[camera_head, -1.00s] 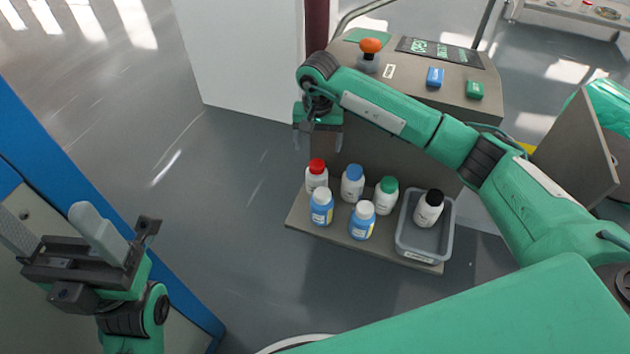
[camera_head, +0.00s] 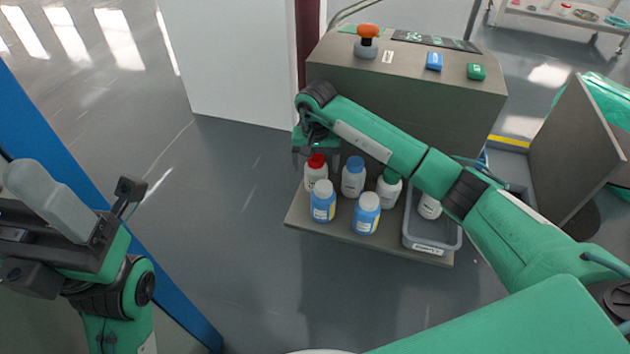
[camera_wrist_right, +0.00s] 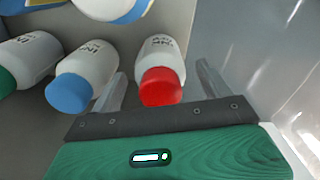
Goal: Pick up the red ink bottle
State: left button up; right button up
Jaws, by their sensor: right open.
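The red ink bottle, white with a red cap (camera_head: 316,176), stands at the back left of a grey shelf (camera_head: 291,213). My right gripper (camera_head: 315,152) is open just above it, pointing down. In the right wrist view the red-capped bottle (camera_wrist_right: 160,82) shows between the two spread fingers (camera_wrist_right: 160,78), with a gap on each side. The fingers do not visibly touch it. My left gripper (camera_head: 62,205) is at the left edge, away from the shelf. Only one of its fingers shows clearly, and the other is cut off.
A blue-capped bottle (camera_head: 353,178) stands close right of the red one, and a green-capped bottle (camera_head: 388,192) beyond it. Two white-capped blue bottles (camera_head: 323,205) (camera_head: 367,217) stand in front. A grey bin (camera_head: 430,246) holds a partly hidden bottle. A console (camera_head: 400,90) rises behind.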

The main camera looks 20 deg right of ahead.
jog(key=shift+f, duration=0.25)
jog(key=c, duration=1.2)
